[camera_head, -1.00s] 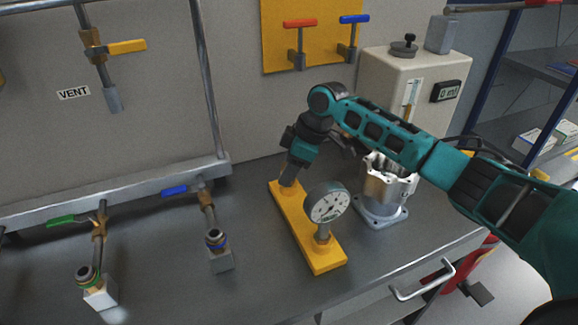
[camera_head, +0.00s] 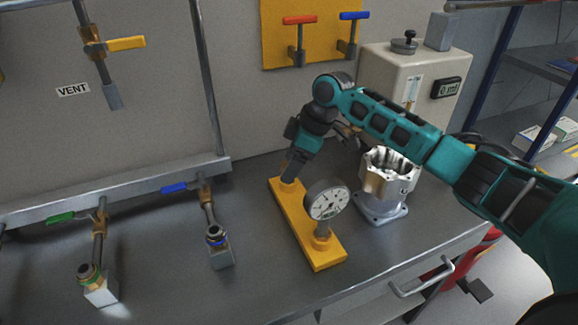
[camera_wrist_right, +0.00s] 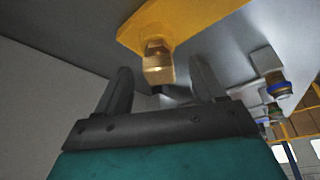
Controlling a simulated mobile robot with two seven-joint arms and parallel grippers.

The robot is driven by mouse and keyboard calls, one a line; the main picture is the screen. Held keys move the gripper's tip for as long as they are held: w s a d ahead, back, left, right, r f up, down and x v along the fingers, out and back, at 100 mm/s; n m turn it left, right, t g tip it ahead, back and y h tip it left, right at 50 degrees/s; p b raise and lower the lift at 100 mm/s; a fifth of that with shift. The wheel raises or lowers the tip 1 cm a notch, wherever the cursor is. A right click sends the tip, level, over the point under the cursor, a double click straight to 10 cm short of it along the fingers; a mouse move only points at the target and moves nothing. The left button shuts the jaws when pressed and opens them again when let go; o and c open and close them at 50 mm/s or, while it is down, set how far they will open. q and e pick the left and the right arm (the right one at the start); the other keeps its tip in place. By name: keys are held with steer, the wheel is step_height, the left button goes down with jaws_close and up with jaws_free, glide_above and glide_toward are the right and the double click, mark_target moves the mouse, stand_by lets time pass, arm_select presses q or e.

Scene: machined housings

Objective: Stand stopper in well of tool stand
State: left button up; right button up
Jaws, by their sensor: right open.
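The tool stand is a yellow plate (camera_head: 305,232) on the bench, with a dial gauge (camera_head: 327,200) upright at its near end. My right gripper (camera_head: 289,174) is over the far end of the plate, fingers pointing down at it. In the right wrist view, its two fingers are open and apart, one on each side of a brass hexagonal piece (camera_wrist_right: 158,64). That piece stands on the yellow plate (camera_wrist_right: 180,20) and shows a gap to both fingers. I cannot tell whether it is the stopper or the well's collar. My left gripper is out of view.
A metal housing (camera_head: 386,190) stands close to the right of the stand, under my right arm. Valve fittings on grey blocks (camera_head: 221,258) are to the left. A beige cabinet (camera_head: 385,75) is behind. Bare bench lies left of the stand.

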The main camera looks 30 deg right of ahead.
steer(key=v, duration=1.1)
steer(key=shift+a+f, duration=0.1)
steer(key=shift+f, duration=0.05)
